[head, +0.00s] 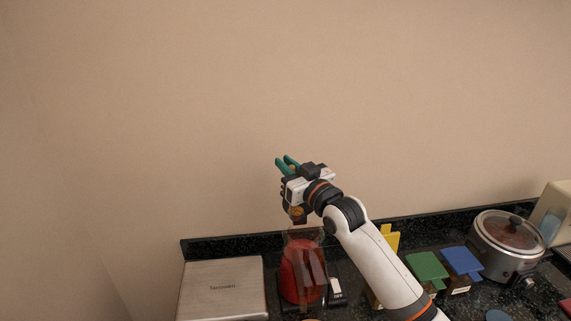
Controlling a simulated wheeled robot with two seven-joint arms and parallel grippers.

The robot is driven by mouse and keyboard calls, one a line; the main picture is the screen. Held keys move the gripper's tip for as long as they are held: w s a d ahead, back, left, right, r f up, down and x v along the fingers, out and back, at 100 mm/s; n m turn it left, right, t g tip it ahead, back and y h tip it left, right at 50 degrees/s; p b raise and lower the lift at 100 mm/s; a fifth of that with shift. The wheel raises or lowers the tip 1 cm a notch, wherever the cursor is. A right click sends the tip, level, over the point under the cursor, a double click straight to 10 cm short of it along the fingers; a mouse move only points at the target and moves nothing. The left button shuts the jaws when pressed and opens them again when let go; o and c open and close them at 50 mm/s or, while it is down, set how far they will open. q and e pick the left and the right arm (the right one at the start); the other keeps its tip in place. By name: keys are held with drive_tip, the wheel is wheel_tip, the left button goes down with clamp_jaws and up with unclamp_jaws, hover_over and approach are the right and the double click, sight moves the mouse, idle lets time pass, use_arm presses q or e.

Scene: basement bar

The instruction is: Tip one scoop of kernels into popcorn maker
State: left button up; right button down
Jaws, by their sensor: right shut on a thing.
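The popcorn maker (300,275) is red with a clear upper part and stands on the dark counter. My right gripper (291,192) is above its top and shut on a teal-handled thing, probably the scoop (284,163). The teal part sticks up beyond the fingers. A small amber-coloured patch (297,211) shows just under the gripper, over the clear top; I cannot tell whether it is kernels. The scoop's bowl is mostly hidden by the gripper. My left gripper is not in view.
A silver appliance (222,288) stands left of the popcorn maker. Right of my arm are a yellow item (391,238), green (427,267) and blue (462,262) lidded containers, and a round lidded cooker (508,236). A bare wall (400,90) rises behind the counter.

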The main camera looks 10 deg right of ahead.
drive_tip(key=shift+s+d+f, duration=0.25)
drive_tip(key=shift+s+f, duration=0.15)
drive_tip(key=shift+s, duration=0.1)
drive_tip(key=shift+f, duration=0.4)
drive_tip(key=s+d+f+m+t+h+b, duration=0.2)
drive_tip(key=d+m+t+h+b, duration=0.4)
drive_tip(key=d+m+b, duration=0.6)
use_arm(q)
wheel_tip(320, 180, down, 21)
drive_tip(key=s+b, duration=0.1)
drive_tip(key=b, duration=0.7)
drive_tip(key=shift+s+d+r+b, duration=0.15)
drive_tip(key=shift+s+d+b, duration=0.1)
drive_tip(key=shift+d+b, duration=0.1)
use_arm(e)
drive_tip(key=d+f+m+h, duration=0.2)
drive_tip(key=f+m+h, duration=0.3)
drive_tip(key=m, duration=0.4)
drive_tip(key=s+d+f+m+h, duration=0.1)
drive_tip(key=d+f+m+h, duration=0.2)
drive_tip(key=f+m+h, duration=0.2)
drive_tip(key=shift+d+m+g+h, duration=0.15)
drive_tip(key=shift+m+g+h, duration=0.15)
drive_tip(key=shift+m+h, duration=1.85)
